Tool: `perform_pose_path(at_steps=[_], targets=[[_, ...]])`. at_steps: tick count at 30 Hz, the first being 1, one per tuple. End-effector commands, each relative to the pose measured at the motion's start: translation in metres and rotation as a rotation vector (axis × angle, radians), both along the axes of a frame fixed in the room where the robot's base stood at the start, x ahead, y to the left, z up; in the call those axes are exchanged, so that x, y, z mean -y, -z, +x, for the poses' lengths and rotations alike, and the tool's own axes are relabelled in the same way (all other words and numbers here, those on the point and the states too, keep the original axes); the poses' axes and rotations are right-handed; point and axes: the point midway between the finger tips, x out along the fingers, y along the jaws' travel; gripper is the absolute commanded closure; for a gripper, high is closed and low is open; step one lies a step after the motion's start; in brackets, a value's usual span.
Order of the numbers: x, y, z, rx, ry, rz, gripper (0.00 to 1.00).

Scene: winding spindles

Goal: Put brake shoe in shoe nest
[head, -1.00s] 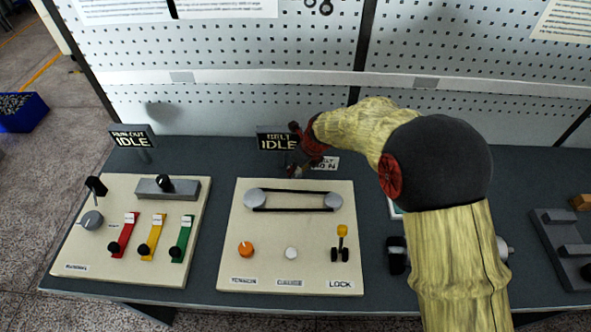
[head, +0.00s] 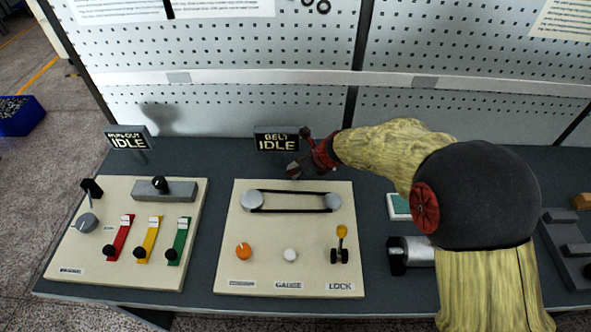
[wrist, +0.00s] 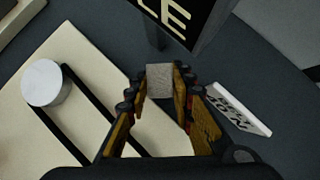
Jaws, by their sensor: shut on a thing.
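My gripper (head: 304,164) is low over the back of the bench, behind the belt panel and by the BELT IDLE sign. In the wrist view its fingers are shut on a small grey block (wrist: 160,80), which I take for the brake shoe; it also shows in the head view (head: 292,171). The block sticks out past the fingertips. I cannot make out the shoe nest for certain. A dark slotted fixture (head: 568,247) at the far right, partly cut off, has a brown block (head: 581,202) on its back part.
The belt panel (head: 232,270) has two pulleys, knobs and a lock lever. The BELT IDLE sign (head: 276,140) stands close to my gripper. A lever panel (head: 70,240) lies left. A metal cylinder (head: 415,250) and a green-white piece (head: 398,207) are partly behind my arm.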

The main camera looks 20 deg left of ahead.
Motion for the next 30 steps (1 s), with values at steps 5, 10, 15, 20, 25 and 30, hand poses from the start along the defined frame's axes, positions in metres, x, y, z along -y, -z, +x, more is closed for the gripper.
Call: perform_pose_path(at_steps=[5,10,15,20,25,30], targets=[[0.003,0.003,-0.001,0.031,0.002,0.048,1.00],[0.010,-0.033,-0.004,0.039,0.002,0.056,1.00],[0.019,-0.066,-0.010,0.039,0.001,0.055,1.00],[0.056,-0.058,-0.033,0.034,0.007,0.054,1.00],[0.097,-0.059,-0.057,0.036,0.006,0.054,1.00],[0.126,-0.058,-0.076,0.035,0.005,0.054,1.00]])
